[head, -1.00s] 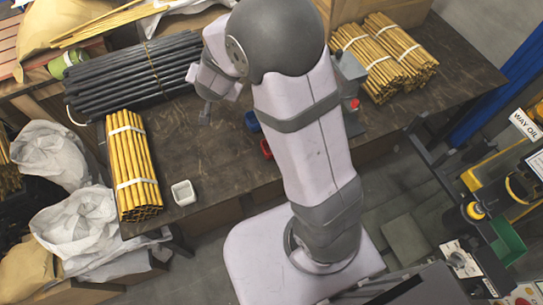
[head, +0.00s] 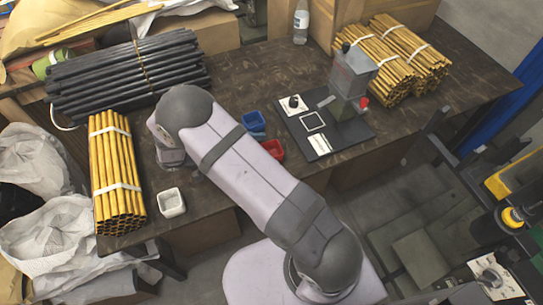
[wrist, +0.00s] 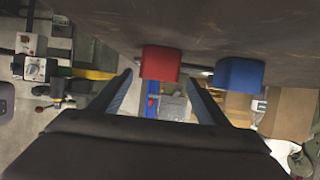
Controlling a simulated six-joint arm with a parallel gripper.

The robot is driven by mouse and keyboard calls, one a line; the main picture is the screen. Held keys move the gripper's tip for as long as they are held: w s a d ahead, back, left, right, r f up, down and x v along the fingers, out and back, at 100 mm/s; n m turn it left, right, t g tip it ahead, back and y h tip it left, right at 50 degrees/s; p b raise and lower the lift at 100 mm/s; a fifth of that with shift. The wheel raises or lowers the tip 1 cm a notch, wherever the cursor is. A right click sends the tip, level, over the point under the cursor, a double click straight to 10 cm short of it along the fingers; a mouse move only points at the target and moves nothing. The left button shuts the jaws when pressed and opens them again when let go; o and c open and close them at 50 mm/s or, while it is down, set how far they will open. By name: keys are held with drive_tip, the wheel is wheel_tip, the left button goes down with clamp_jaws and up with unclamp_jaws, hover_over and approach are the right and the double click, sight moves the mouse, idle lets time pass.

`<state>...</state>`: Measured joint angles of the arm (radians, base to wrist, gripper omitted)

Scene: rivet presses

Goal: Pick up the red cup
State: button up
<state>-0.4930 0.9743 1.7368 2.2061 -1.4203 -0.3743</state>
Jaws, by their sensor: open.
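The red cup (head: 273,152) stands on the dark table just right of my arm, partly hidden by it. In the wrist view the red cup (wrist: 160,62) shows ahead, between the lines of my two fingers and apart from them. My gripper (wrist: 160,82) is open and empty. In the head view my arm hides its fingers. A blue cup (head: 254,123) stands behind the red one; in the wrist view the blue cup (wrist: 239,73) is to the right of the red cup.
A white cup (head: 171,202) stands near the table's front edge, beside a yellow tube bundle (head: 115,175). Dark tubes (head: 125,75) lie at back left. A rivet press (head: 352,78) stands on a dark mat right of the cups. More yellow tubes (head: 395,60) lie at back right.

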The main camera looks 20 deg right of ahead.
sight(280, 150)
drive_tip(key=shift+p+x, duration=0.75)
drive_tip(key=shift+x, duration=2.95)
drive_tip(key=shift+s+a, duration=0.1)
drive_tip(key=shift+s, duration=0.1)
drive_tip(key=c, duration=1.1)
